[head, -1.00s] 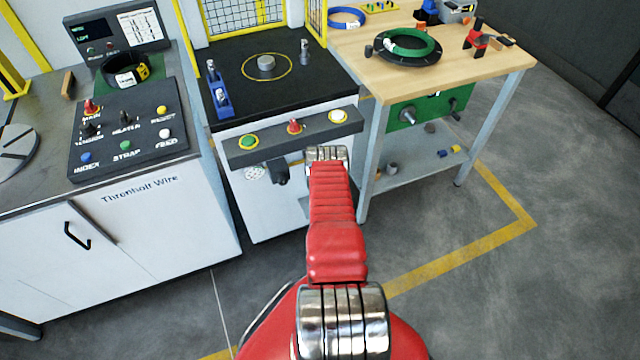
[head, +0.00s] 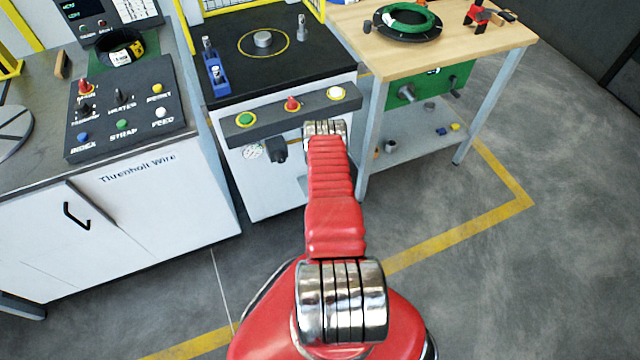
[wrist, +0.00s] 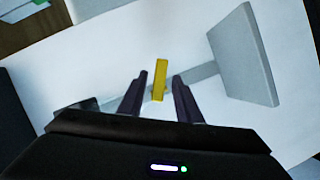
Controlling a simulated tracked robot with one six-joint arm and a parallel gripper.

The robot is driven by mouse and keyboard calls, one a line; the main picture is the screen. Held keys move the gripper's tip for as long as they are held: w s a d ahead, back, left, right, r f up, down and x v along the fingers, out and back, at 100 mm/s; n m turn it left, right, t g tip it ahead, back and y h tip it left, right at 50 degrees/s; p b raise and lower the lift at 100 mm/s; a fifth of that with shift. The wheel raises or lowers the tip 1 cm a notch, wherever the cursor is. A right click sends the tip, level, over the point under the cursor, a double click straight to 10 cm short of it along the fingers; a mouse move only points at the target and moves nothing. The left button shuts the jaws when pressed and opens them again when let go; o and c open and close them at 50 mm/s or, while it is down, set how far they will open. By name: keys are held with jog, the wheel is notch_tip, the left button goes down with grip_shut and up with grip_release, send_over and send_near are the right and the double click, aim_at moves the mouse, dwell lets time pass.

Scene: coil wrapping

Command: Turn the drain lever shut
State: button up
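The drain lever (wrist: 161,80) is a small yellow bar in the wrist view. It stands nearly upright in the picture, crosswise to a grey pipe (wrist: 205,72) in front of a white panel. My gripper (wrist: 160,77) is open, with one dark finger on each side of the lever. Gaps show between the fingers and the lever, and whether the fingertips reach its depth I cannot tell. In the head view my red arm hides the lever and the gripper.
A grey plate or box (wrist: 245,55) stands to the right of the lever. In the head view, a button bar (head: 270,114) juts from the white cabinet (head: 262,190) above the arm's end. A workbench (head: 450,50) stands to the right. Grey floor (head: 490,270) is open at right.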

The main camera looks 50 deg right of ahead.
jog(key=v, duration=1)
jog(key=shift+a, duration=0.3)
jog(key=s+a+f+m+g+y, duration=0.45)
jog(key=a+f+g+y, duration=0.2)
jog(key=f, duration=0.25)
jog(key=w+a+r+m+g+y, duration=0.15)
jog(key=a+r, duration=0.35)
jog(key=r, duration=0.6)
jog(key=w+a+r+g+y, duration=0.1)
jog(key=w+a+r+y, duration=0.2)
jog(key=r, duration=0.8)
jog(key=w+a+r+m+g+y, duration=0.15)
jog(key=a+r, duration=0.45)
jog(key=r, duration=0.6)
jog(key=s+a+r+n+t, duration=0.1)
jog(key=s+a+r+t, duration=0.1)
jog(key=a+r, duration=0.5)
jog(key=s+a+r+n+t, duration=0.2)
jog(key=a+r, duration=0.5)
jog(key=r, duration=0.9)
jog(key=s+a+r+n+t, duration=0.2)
jog(key=s+a+r, duration=0.2)
jog(key=a+r, duration=0.3)
notch_tip(320, 180, up, 5)
jog(key=shift+f, duration=0.1)
